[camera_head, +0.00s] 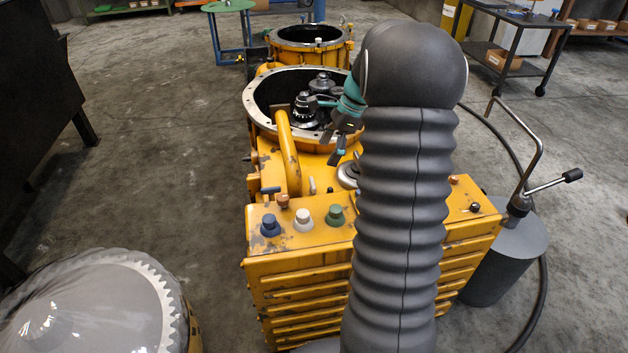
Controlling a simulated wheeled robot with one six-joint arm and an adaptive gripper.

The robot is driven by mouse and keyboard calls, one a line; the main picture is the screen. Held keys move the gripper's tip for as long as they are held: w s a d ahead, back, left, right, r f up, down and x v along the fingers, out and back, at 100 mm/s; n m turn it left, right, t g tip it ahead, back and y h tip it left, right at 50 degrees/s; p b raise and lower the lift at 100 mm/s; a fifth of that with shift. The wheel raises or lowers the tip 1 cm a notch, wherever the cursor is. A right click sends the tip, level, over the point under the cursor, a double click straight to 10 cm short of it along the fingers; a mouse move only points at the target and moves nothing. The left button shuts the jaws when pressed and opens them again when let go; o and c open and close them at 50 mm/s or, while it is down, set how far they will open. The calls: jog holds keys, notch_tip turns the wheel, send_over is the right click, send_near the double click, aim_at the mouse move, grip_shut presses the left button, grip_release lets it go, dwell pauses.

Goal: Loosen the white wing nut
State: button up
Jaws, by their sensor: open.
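The white wing nut (303,220) looks like a small white knob, sitting upright on the front top edge of the yellow machine housing (300,290). My gripper (328,130), teal and dark grey, is open above and behind the white nut, near the rim of the round opening. It is well apart from the nut, and nothing shows between its fingers. My grey sleeved arm hides the right part of the housing.
A yellow curved handle (288,150) rises behind the knobs. Dark gears (304,110) sit inside the round opening. A bent crank lever (530,165) stands on a grey cylinder at right. A clear-topped toothed drum (90,310) stands front left.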

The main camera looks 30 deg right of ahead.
aim_at(312, 183)
jog(key=b+x, duration=0.1)
jog(key=x, duration=0.9)
jog(key=shift+a+f, duration=0.1)
jog(key=shift+f, duration=0.1)
jog(key=c, duration=1.2)
